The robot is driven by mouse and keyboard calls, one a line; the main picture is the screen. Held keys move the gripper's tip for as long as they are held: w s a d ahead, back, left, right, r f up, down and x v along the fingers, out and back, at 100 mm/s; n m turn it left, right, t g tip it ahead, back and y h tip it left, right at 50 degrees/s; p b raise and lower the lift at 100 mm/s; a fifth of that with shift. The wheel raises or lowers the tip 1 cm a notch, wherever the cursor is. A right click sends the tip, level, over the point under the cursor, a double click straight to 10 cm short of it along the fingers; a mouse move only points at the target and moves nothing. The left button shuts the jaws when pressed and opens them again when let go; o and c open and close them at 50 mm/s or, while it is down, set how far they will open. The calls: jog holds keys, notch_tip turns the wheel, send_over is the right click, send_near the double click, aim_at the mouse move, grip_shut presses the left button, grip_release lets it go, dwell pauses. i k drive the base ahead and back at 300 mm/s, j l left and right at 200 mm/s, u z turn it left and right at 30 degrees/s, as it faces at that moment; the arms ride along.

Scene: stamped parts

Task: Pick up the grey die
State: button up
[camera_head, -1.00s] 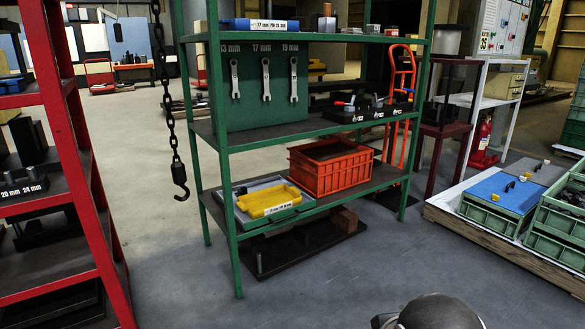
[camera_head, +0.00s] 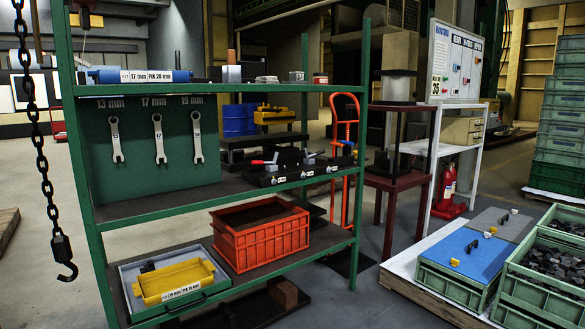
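No thing in view is clearly marked as the grey die. A small light grey block (camera_head: 231,73) stands on the top shelf of the green rack, right of a blue case (camera_head: 140,76) with a "17 mm" label; I cannot tell whether it is the die. A smaller grey and red block (camera_head: 296,76) sits further right on the same shelf. Black fixtures (camera_head: 283,177) with grey blocks and red handles stand on the middle shelf. My gripper is not in view.
The green rack (camera_head: 78,150) holds hanging wrenches, an orange crate (camera_head: 262,238) and a yellow tray (camera_head: 175,281). A chain hook (camera_head: 65,262) hangs at left. Green bins (camera_head: 462,272) stand on a pallet at right. Grey floor lies between rack and pallet.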

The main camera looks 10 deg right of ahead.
aim_at(296, 78)
jog(key=i+z, duration=0.1)
jog(key=i, duration=1.25)
